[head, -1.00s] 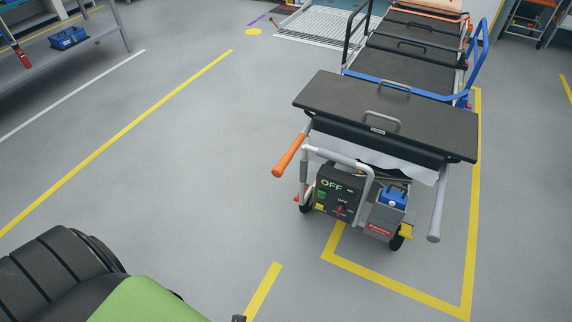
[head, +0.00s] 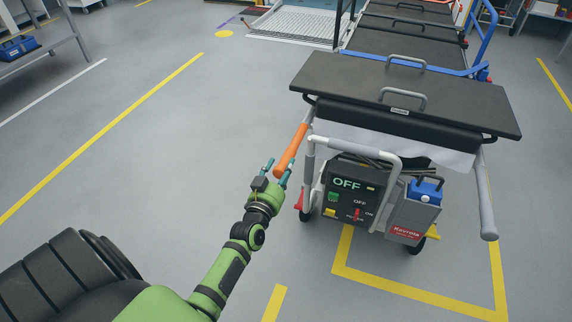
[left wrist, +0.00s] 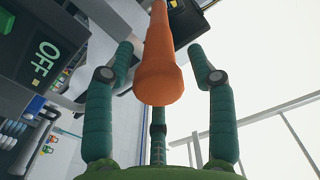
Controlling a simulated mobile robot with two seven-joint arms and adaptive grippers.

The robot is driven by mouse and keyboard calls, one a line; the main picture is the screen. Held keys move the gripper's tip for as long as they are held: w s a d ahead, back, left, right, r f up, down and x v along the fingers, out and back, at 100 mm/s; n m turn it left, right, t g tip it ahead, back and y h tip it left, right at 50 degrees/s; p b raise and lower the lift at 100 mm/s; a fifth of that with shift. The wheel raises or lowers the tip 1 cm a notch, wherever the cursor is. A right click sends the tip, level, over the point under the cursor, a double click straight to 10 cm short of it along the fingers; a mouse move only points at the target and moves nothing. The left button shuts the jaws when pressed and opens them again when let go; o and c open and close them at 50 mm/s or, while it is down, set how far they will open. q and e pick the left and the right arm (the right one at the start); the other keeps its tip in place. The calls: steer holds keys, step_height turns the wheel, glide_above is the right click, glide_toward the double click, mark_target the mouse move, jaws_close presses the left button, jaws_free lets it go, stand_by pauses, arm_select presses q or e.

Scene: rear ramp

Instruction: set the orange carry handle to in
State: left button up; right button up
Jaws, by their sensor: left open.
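The orange carry handle (head: 291,149) sticks out toward me from the left front corner of the stretcher-like cart (head: 400,90). A grey handle (head: 487,205) sticks out at the right corner. My left gripper (head: 276,172) is at the free end of the orange handle. My right gripper is not in view.
A control box (head: 352,195) reading OFF and a blue-topped unit (head: 418,205) hang under the cart's front. Yellow floor lines (head: 415,292) mark its bay. The floor left of the cart is clear. A grey shelf (head: 40,45) stands at the far left.

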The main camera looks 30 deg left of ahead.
mark_target(285, 162)
arm_select(q)
steer(key=shift+x, duration=1.6)
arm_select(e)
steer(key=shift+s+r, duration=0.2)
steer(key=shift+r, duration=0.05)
